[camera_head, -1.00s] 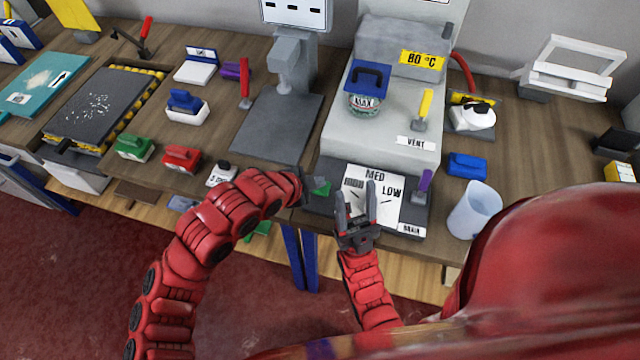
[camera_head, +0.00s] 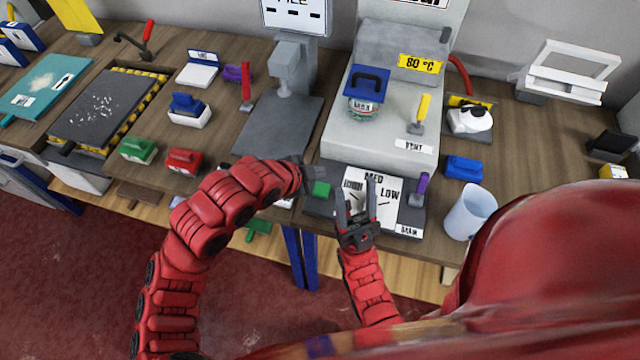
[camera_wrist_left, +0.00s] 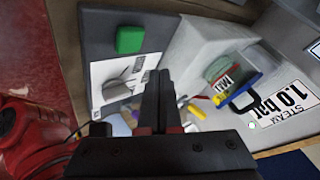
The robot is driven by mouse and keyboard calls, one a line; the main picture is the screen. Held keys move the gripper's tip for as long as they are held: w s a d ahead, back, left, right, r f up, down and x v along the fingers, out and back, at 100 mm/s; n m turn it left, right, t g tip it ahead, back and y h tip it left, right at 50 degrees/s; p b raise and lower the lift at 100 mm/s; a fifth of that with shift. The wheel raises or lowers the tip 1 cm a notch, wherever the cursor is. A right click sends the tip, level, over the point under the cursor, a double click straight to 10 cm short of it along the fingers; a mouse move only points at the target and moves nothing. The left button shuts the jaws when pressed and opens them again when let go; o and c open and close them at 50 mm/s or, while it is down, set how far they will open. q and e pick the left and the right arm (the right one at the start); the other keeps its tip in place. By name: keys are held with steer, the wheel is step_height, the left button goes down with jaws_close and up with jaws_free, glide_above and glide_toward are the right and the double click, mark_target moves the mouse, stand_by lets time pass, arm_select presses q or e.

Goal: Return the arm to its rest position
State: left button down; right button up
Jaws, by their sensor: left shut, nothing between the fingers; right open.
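My left gripper (camera_head: 318,176) is at the end of the red arm from the left, over the front of the machine, just behind a green button (camera_head: 321,189). Its dark fingers are shut with nothing between them, as the left wrist view (camera_wrist_left: 157,98) also shows. The green button also shows there (camera_wrist_left: 130,40), apart from the fingers. My right gripper (camera_head: 357,212) is open and empty, pointing up in front of the white MED/LOW dial plate (camera_head: 388,197), partly covering it.
The grey machine (camera_head: 375,145) stands close behind both grippers, with a purple lever (camera_head: 422,184) and a yellow lever (camera_head: 423,108). A clear jug (camera_head: 468,212) stands right. Green (camera_head: 138,148) and red (camera_head: 183,160) blocks lie left. Open floor (camera_head: 70,270) lies before the bench.

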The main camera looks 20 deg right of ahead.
arm_select(q)
step_height(320, 180, up, 2)
steer(key=shift+r+p, duration=0.15)
steer(key=shift+p, duration=0.15)
stand_by(0.3)
